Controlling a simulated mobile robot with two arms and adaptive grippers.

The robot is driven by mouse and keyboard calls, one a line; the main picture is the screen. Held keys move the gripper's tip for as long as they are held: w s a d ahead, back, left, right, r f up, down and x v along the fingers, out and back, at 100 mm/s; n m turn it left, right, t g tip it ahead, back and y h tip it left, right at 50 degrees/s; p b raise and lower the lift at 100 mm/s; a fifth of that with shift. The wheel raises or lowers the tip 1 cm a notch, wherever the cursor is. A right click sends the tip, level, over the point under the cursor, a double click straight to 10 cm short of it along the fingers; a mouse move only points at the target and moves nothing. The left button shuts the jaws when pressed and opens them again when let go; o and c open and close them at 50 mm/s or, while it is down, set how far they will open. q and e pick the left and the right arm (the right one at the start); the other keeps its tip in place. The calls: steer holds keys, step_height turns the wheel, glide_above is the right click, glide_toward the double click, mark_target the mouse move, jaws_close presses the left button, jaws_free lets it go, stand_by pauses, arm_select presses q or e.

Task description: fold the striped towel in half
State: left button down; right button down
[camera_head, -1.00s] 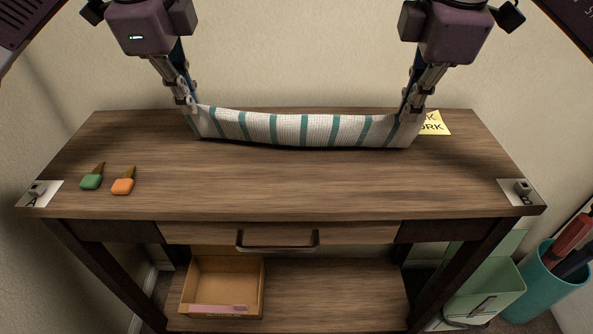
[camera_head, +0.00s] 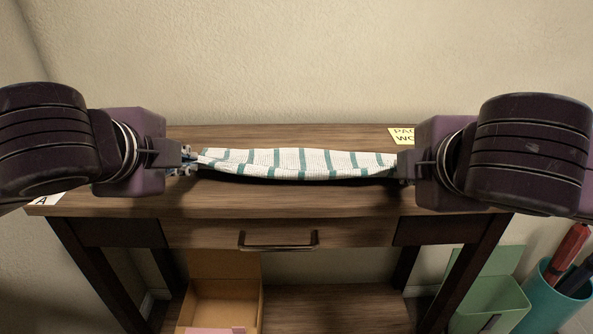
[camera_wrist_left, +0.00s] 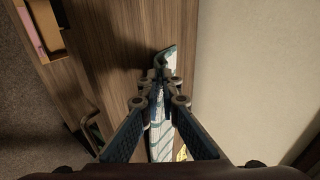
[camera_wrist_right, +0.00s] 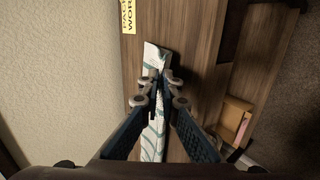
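The striped towel (camera_head: 300,162), white with teal stripes, stretches between my two grippers above the wooden table. Its middle sags a little, and a dark shadow lies under its front edge. My left gripper (camera_head: 190,160) has its fingertips together on the towel's left end. The towel also shows between the fingers in the left wrist view (camera_wrist_left: 160,130). My right gripper (camera_head: 404,166) is at the towel's right end, its fingertips partly hidden by the hand. The right wrist view (camera_wrist_right: 158,88) shows those fingertips closed on the towel (camera_wrist_right: 152,140), with a corner sticking out past them.
The wooden table (camera_head: 290,205) has free room in front of the towel. A yellow note (camera_head: 401,135) lies at the back right. A drawer handle (camera_head: 278,241) sticks out in front. An open cardboard box (camera_head: 222,300) sits on the lower shelf. A green bin (camera_head: 490,302) and teal cup (camera_head: 556,299) stand right.

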arm_select(q)
steer(key=shift+f, duration=0.1)
arm_select(e)
steer(key=shift+f, duration=0.15)
arm_select(q)
steer(key=c, duration=1.9)
jaws_free()
arm_select(e)
steer(key=c, duration=1.9)
jaws_free()
